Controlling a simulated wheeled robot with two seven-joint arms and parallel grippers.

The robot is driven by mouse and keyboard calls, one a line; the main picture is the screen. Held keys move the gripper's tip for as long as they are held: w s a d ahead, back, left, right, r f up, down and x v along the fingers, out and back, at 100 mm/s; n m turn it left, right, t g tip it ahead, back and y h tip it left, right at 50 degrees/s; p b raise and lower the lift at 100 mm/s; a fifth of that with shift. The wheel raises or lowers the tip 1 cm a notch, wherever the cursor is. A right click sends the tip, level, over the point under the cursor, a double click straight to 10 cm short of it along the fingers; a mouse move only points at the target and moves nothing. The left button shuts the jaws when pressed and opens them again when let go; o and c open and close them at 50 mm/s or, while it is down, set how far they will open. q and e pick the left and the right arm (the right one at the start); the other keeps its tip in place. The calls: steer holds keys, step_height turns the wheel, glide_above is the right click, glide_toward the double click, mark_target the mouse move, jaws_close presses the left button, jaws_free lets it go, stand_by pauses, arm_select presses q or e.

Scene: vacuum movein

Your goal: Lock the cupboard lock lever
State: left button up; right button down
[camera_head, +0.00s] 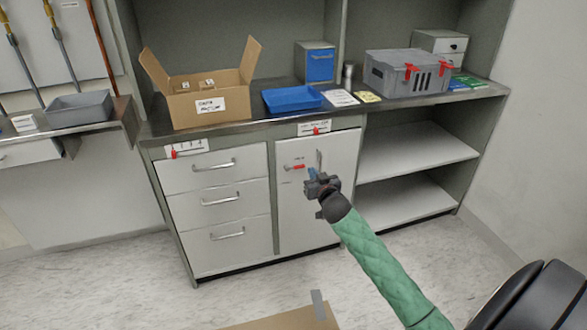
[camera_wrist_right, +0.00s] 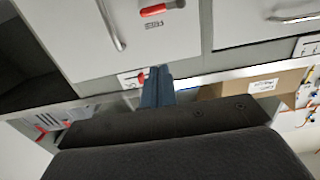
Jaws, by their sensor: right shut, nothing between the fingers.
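The white cupboard door (camera_head: 305,220) is closed, right of the drawers. The red lock lever (camera_head: 294,167) is on its upper left part and lies roughly horizontal. The lever also shows in the wrist view (camera_wrist_right: 154,9) at the top edge, with a small label beside it. The door handle (camera_head: 319,159) is an upright metal bar right of the lever; it also shows in the wrist view (camera_wrist_right: 110,25). My right gripper (camera_head: 312,174) is in front of the door, below and right of the lever; its blue fingers (camera_wrist_right: 157,80) are together and empty, apart from the lever. My left gripper is not in view.
The worktop above holds an open cardboard box (camera_head: 208,105), a blue tray (camera_head: 292,99) and a grey toolbox (camera_head: 405,75). Three drawers (camera_head: 215,202) stand left of the door. Open shelves (camera_head: 420,150) are to its right. A cardboard piece (camera_head: 290,318) is at the bottom edge.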

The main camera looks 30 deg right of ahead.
stand_by(0.3)
glide_above(293, 167)
steer(key=s+d, duration=0.2)
steer(key=s, duration=0.2)
steer(key=shift+s+f, duration=0.1)
steer(key=shift+f, duration=0.1)
steer(key=shift+w+f, duration=0.25)
steer(key=shift+f, duration=0.95)
steer(key=shift+w+f, duration=0.15)
steer(key=shift+f, duration=0.65)
